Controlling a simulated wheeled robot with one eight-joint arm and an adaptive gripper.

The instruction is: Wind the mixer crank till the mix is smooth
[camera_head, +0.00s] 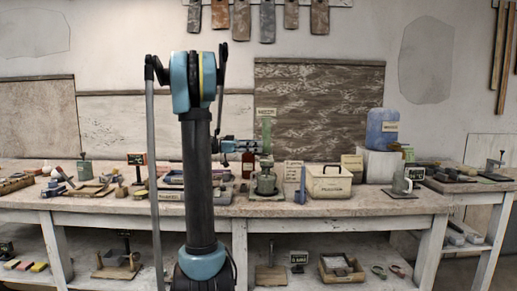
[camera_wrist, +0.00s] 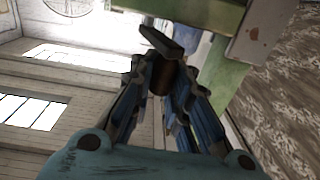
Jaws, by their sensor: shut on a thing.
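The mixer stands on the bench right of my arm, with a green upright column (camera_head: 267,130) under a small label and a grey-green pot (camera_head: 266,184) at its foot. The mix inside the pot cannot be seen. My gripper (camera_head: 251,146) reaches in from the left at column height. In the wrist view, my gripper (camera_wrist: 163,82) is shut on the brown crank handle (camera_wrist: 162,73), with blue-and-black fingers on both sides. A dark metal crank arm (camera_wrist: 160,42) runs from the handle's end. Green mixer parts (camera_wrist: 222,72) lie close beyond.
A lidded cream box (camera_head: 329,184) stands right of the mixer, with a blue jug (camera_head: 382,129) on a white block (camera_head: 378,166) farther right. A red bottle (camera_head: 248,166) stands behind, left of the pot. Small tools crowd the left bench. A brown streaked panel (camera_head: 320,105) backs the mixer.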

